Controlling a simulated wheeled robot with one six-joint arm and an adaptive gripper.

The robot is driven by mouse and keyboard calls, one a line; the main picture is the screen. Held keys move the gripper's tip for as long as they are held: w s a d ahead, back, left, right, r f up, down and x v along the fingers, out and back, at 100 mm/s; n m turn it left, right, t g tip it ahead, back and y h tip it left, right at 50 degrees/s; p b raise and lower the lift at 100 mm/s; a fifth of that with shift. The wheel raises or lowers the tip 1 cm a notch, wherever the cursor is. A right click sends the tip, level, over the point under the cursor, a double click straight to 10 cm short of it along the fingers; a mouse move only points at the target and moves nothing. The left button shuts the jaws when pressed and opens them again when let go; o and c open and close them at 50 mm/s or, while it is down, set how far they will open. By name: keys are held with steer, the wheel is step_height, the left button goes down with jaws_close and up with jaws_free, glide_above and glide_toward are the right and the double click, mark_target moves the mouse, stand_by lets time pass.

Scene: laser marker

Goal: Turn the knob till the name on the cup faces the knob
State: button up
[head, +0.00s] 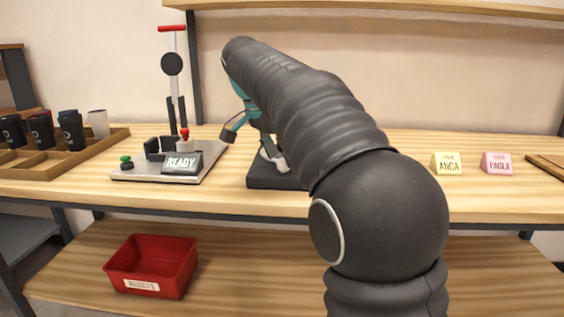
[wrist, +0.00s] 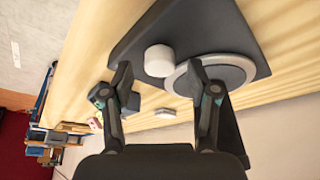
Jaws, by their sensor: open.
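In the wrist view a white round knob (wrist: 159,60) stands on a dark base plate (wrist: 140,38), beside a pale grey round disc (wrist: 238,66). My gripper (wrist: 160,72) is open, with one finger on each side of the knob. I cannot tell whether either finger touches it. A dark shape (wrist: 232,128) shows behind the right finger by the disc. I cannot tell if it is the cup, and no name is readable. In the head view the dark base plate (head: 262,179) is partly seen, and my arm hides most of the rest.
A marking stand (head: 205,160) with a READY sign (head: 181,163) stands left of the base plate. A wooden rack (head: 48,172) holds several cups at far left. Yellow (head: 447,164) and pink (head: 496,163) name cards stand at right. A red bin (head: 150,265) is on the lower shelf.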

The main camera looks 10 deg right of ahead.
steer(key=shift+w+d+f, duration=0.1)
steer(key=shift+d+f, duration=0.15)
steer(key=shift+f, duration=0.4)
jaws_close()
steer(key=shift+n, duration=0.3)
steer(key=n+t+y, duration=0.1)
steer(key=n, duration=0.2)
steer(key=n+t+p, duration=0.1)
steer(key=n, duration=0.2)
steer(key=shift+d+r+y, duration=0.15)
steer(key=shift+y, duration=0.25)
steer(key=n, duration=0.2)
steer(key=n+y+p, duration=0.1)
steer(key=n, duration=0.1)
steer(key=shift+d+t+y+p, duration=0.15)
steer(key=shift+t+y+p, duration=0.15)
steer(key=shift+n+y+p, duration=0.55)
steer(key=shift+n+y, duration=0.05)
steer(key=shift+n, duration=1.2)
